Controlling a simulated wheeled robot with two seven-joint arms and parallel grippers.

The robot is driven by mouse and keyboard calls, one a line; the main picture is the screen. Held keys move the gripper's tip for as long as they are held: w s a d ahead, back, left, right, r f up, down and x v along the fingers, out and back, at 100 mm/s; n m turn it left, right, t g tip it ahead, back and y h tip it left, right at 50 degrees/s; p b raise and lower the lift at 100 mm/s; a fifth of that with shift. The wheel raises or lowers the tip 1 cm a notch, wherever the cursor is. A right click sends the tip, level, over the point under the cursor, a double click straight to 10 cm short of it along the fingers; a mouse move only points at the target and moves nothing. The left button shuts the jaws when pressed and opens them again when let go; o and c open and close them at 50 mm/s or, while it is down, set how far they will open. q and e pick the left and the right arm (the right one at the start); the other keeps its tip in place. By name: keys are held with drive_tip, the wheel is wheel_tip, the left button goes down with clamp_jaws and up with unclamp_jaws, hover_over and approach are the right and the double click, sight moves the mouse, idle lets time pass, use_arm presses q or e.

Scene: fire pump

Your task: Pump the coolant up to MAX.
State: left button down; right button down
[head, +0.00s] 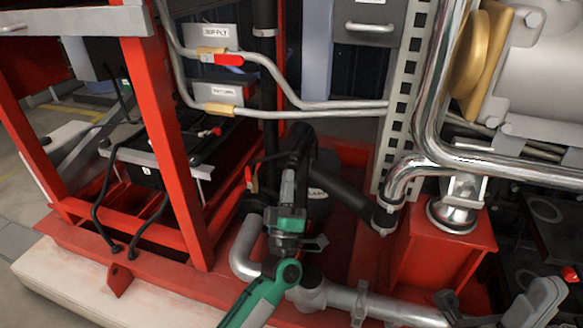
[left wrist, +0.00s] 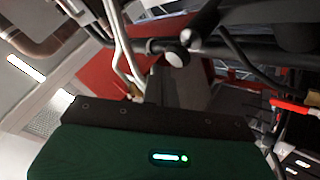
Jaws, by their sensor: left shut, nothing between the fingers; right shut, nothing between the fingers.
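My left gripper (head: 288,178) is shut and empty in the head view, in front of a black upright part (head: 297,148) low in the red frame. I cannot tell whether they touch. A thick black bar (head: 345,190) slopes down right from there to a grey end. In the left wrist view, the dark green gripper body fills the bottom and its fingers cannot be made out; a black bar with a pale round end (left wrist: 178,56) lies beyond. Whether these parts belong to the coolant pump is unclear. No MAX mark or coolant level is readable.
Two grey pipes run across the back, one with a red-handled valve (head: 229,60), one with a brass fitting (head: 220,108). A red post (head: 165,130) stands left. A grey pipe (head: 385,308) and a red box (head: 440,255) lie right. A red lever (left wrist: 290,105) shows in the wrist view.

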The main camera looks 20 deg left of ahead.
sight(293, 166)
use_arm(q)
drive_tip(key=shift+w, duration=0.3)
drive_tip(key=shift+w, duration=0.1)
idle(0.3)
drive_tip(key=shift+w, duration=0.9)
idle(0.5)
